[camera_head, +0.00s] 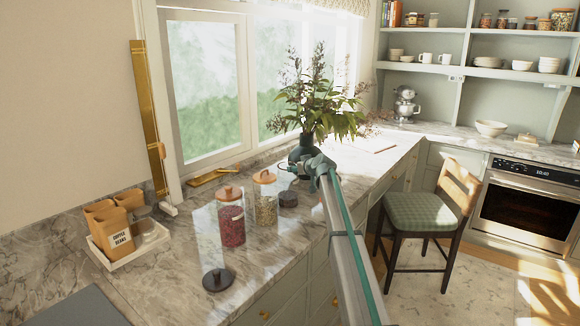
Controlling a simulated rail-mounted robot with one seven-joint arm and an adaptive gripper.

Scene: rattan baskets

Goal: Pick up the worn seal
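I cannot tell for sure which thing is the worn seal. A dark round disc with a small raised knob (217,280) lies on the marble counter (180,300) near its front. A second dark, squat round piece (288,199) sits farther back, right of the glass jars. My gripper (295,168) is at the end of the arm that reaches in from the lower right. It is above the counter in front of the dark vase (301,150), up and to the right of the second dark piece. Its fingers are too small and overlapped to read.
Two glass jars with wooden lids, one with red contents (231,222) and one with seeds (265,203), stand between the dark pieces. A white tray (125,258) with coffee bags is left. A brass piece (212,177) lies by the window. A chair (425,215) stands right of the counter.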

